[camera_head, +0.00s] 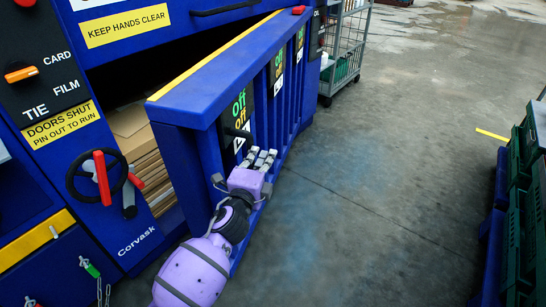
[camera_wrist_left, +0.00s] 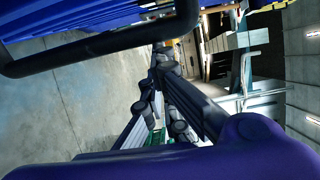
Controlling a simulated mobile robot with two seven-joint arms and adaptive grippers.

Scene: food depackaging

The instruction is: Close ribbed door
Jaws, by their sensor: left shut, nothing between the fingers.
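The ribbed door (camera_head: 285,100) is a thick blue panel with upright ribs and a yellow strip along its top edge. In the head view it stands swung out from the blue machine (camera_head: 60,170), leaving a gap. My left gripper (camera_head: 260,157), purple with grey fingers, is shut and empty at the door's outer ribbed face, low beside the green and orange labels. I cannot tell whether it touches the door. In the left wrist view blue ribs (camera_wrist_left: 75,14) and a dark bar (camera_wrist_left: 100,48) cross the top left. My right gripper is not in view.
Stacked cardboard (camera_head: 140,140) shows inside the gap. A black wheel with red handles (camera_head: 101,175) is on the machine front, left of the gap. A wire cart (camera_head: 347,50) stands behind the door. Green and blue crates (camera_head: 520,200) line the right edge. The concrete floor (camera_head: 400,150) between is clear.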

